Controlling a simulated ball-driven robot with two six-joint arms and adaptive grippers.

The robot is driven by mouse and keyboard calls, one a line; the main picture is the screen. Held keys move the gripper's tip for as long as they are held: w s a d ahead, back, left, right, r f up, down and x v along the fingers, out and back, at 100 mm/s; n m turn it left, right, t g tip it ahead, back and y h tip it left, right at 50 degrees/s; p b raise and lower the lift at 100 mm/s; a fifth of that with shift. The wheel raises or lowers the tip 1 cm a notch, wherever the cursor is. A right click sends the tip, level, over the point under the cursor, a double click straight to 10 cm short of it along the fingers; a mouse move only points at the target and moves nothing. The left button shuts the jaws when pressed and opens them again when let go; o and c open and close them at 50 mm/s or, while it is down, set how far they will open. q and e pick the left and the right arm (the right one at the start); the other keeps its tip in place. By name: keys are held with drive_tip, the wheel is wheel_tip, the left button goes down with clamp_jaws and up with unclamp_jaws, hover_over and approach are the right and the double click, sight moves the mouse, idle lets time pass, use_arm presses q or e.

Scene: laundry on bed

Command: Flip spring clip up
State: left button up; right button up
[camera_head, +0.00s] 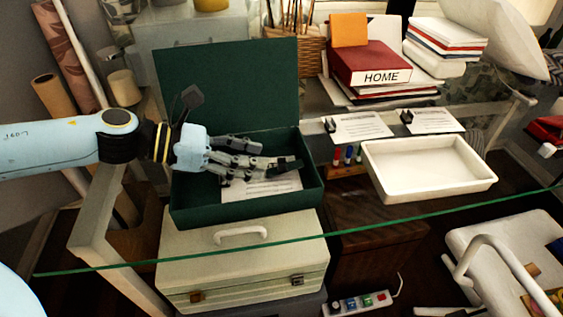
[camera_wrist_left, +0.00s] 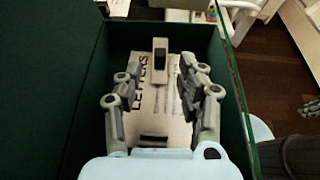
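A sheet marked LETTERS lies in the open green box; the sheet (camera_head: 262,189) shows below my left gripper, and the sheet (camera_wrist_left: 150,95) fills the middle of the left wrist view. A small grey piece with a dark lever, apparently the spring clip (camera_wrist_left: 160,58), is at the sheet's far end. My left gripper (camera_head: 270,155) reaches into the box from the left. In the wrist view my left gripper (camera_wrist_left: 160,76) has its fingers apart on both sides of the sheet, with the clip ahead between the tips. Contact cannot be told. My right gripper is not in view.
The green box (camera_head: 190,208) stands on a cream case (camera_head: 185,248), its lid raised behind. Its walls surround the gripper closely. A white tray (camera_head: 385,188) and clipped papers (camera_head: 360,126) are to the right. A glass edge with a green rim (camera_head: 400,220) crosses in front.

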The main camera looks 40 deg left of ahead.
sight(278, 160)
use_arm(q)
drive_tip(key=x, duration=0.5)
drive_tip(key=shift+w+d, duration=0.15)
drive_tip(key=shift+w, duration=0.05)
drive_tip(key=shift+w+d+f, duration=0.1)
drive_tip(key=shift+w+d, duration=0.05)
drive_tip(key=shift+w, duration=0.05)
drive_tip(key=shift+d+f, duration=0.1)
drive_tip(key=shift+c, duration=0.2)
clamp_jaws()
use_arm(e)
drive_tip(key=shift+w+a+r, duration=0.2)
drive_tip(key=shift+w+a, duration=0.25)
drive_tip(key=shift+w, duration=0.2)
